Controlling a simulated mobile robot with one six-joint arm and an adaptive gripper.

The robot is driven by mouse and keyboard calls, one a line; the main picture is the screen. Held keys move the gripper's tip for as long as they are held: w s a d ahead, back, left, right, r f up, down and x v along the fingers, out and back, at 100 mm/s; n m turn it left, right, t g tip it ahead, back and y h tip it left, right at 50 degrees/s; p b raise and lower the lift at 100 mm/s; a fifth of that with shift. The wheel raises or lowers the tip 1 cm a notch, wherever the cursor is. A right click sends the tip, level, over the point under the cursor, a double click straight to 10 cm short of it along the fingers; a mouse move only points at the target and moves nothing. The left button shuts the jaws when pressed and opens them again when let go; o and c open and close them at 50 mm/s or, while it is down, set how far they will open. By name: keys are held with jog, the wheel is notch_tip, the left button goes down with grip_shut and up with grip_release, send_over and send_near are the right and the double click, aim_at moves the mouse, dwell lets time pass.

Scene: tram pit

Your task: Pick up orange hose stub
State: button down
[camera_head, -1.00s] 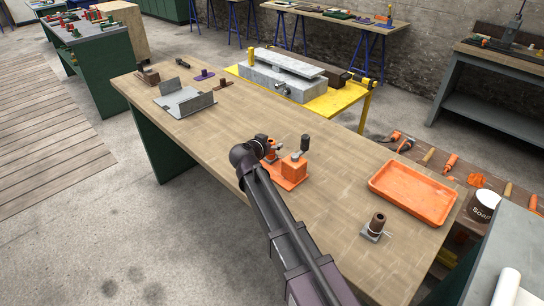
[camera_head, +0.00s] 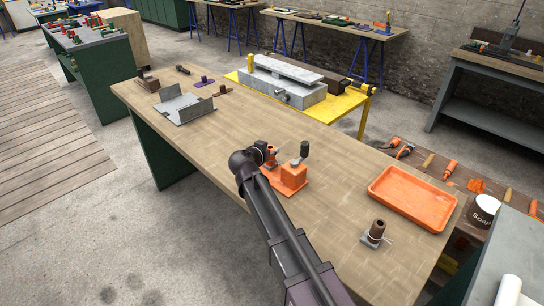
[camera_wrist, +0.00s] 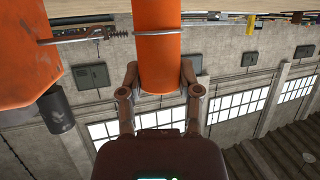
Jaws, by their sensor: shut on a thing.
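The orange hose stub (camera_wrist: 160,50) is an upright-looking orange cylinder with a thin metal band around it in the wrist view. My gripper (camera_wrist: 160,80) has one finger on each side of it and is shut on its near end. In the head view the stub (camera_head: 270,156) shows small beside my gripper (camera_head: 262,153), partly hidden by it. The orange fixture (camera_head: 290,177) with a black-knobbed post stands on the bench just right of it. The fixture's block (camera_wrist: 50,50) fills the left of the wrist view, and a threaded metal rod reaches from it towards the stub.
An orange tray (camera_head: 412,200) and a brown cylinder on a metal base (camera_head: 376,233) are at the right of the wooden bench (camera_head: 230,130). A grey metal bracket (camera_head: 182,106) lies at the far left. The bench middle is clear.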

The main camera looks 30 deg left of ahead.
jog(key=shift+r, duration=0.15)
notch_tip(320, 180, up, 3)
jog(key=p, duration=0.3)
jog(key=s+d+p, duration=0.1)
jog(key=s+d, duration=0.2)
jog(key=s, duration=0.4)
jog(key=s+d+r+p, duration=0.1)
jog(key=s+d, duration=0.2)
jog(key=s, duration=0.4)
jog(key=shift+s+r, duration=0.3)
jog(key=shift+s, duration=0.1)
